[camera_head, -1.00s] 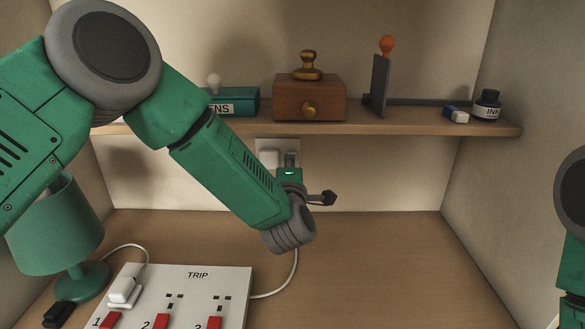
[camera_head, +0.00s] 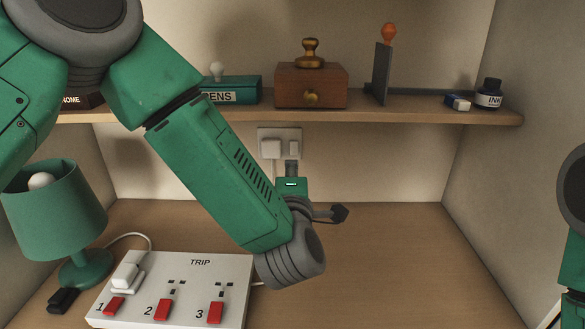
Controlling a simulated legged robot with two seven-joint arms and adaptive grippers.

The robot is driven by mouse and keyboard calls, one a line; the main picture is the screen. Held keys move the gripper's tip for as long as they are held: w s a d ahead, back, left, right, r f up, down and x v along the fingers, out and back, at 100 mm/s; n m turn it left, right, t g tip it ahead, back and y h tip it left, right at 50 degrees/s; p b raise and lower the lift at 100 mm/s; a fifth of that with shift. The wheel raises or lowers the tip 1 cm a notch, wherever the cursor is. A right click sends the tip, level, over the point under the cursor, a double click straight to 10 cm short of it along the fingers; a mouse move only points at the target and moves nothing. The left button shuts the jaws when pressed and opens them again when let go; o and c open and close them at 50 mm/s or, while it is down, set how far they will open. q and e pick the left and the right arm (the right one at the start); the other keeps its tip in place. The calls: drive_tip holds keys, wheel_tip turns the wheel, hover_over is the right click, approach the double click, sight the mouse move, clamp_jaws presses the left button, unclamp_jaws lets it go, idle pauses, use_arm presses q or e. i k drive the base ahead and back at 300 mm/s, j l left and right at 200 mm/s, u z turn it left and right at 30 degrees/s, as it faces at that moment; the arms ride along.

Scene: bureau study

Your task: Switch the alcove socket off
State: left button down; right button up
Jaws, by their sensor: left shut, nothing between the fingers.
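The alcove socket (camera_head: 264,133) is a pale plate on the back wall, just under the shelf. A white plug (camera_head: 270,149) sits in its left side, with a cable hanging down. A small rocker switch (camera_head: 294,148) shows on its right side; I cannot tell which way it is set. My left gripper (camera_head: 291,165) is shut and empty, its dark fingertips pointing at the wall just below the switch. I cannot tell whether they touch anything. My right arm shows only at the right edge; its gripper is out of view.
The shelf (camera_head: 420,116) above holds a pens box (camera_head: 233,89), a wooden drawer box (camera_head: 311,87), an upright dark plate (camera_head: 382,73) and an ink bottle (camera_head: 488,93). A trip strip (camera_head: 240,270) and green lamp (camera_head: 55,215) stand at lower left. The desk's right side is clear.

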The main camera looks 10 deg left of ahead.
sight(294, 144)
drive_tip(key=k+l, duration=0.15)
drive_tip(key=k, duration=0.35)
drive_tip(key=k+l, duration=0.15)
drive_tip(key=k, duration=0.35)
